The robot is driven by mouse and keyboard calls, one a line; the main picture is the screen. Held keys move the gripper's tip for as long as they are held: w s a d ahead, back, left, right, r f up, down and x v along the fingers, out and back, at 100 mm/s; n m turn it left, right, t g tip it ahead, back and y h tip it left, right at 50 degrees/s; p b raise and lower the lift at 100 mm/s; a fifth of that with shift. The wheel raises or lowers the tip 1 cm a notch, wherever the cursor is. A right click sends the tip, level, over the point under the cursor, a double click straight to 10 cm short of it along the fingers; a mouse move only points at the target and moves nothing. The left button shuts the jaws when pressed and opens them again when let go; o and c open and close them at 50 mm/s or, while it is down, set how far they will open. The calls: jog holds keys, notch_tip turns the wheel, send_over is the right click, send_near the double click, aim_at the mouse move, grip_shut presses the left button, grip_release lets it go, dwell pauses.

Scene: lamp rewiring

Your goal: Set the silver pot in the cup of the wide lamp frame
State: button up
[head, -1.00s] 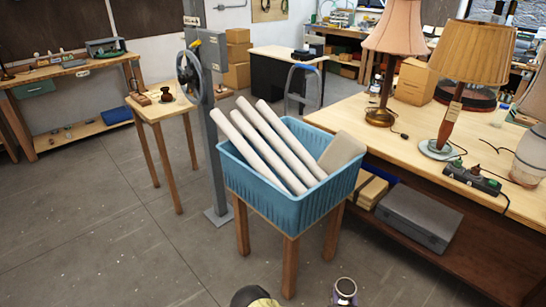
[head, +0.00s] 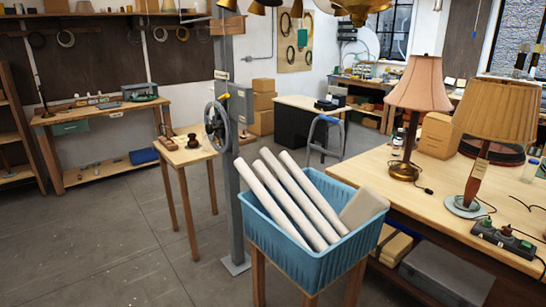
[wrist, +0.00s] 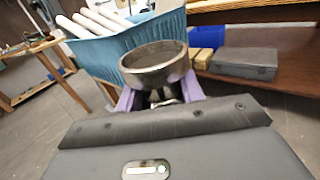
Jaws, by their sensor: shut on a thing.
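The silver pot (wrist: 155,68), a round dark-silver bowl shape with a wide open rim, is held upright in the wrist view. My gripper (wrist: 158,97) has purple fingers on either side of its lower part and is shut on it. The fingertips are partly hidden by the pot. Neither the pot nor my gripper shows in the head view now. I cannot make out a wide lamp frame or its cup in either view.
A blue basket (head: 300,262) of white rolls stands on a wooden stand ahead. A workbench (head: 400,190) at right bears two shaded lamps (head: 418,85) (head: 500,100). A grey post (head: 232,190) with a handwheel stands left of the basket. The floor at left is clear.

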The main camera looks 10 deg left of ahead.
jog(key=w+a+r+m+g+h+p, duration=0.1)
jog(key=a+r+m+h+p, duration=0.2)
jog(key=a+r, duration=0.9)
jog(key=w+a+r+m+h+p, duration=0.15)
jog(key=a+r+p, duration=0.3)
jog(key=r, duration=1.65)
jog(key=w+a+r+m+g+h+p, duration=0.1)
jog(key=a+r+h+p, duration=0.35)
jog(key=r, duration=1.15)
jog(key=s+r+y+p, duration=0.1)
jog(key=s+r+p, duration=0.2)
jog(key=r, duration=1.2)
jog(key=s+r+n+y+p, duration=0.1)
jog(key=s+r+p, duration=0.3)
jog(key=s+r, duration=0.4)
jog(key=s+r+t+y+p, duration=0.1)
jog(key=s+r+p, duration=0.2)
jog(key=r, duration=1.9)
jog(key=s, duration=0.2)
jog(key=shift+s+r+n+p, duration=0.35)
jog(key=shift+s+p, duration=0.05)
jog(key=shift+d, duration=0.15)
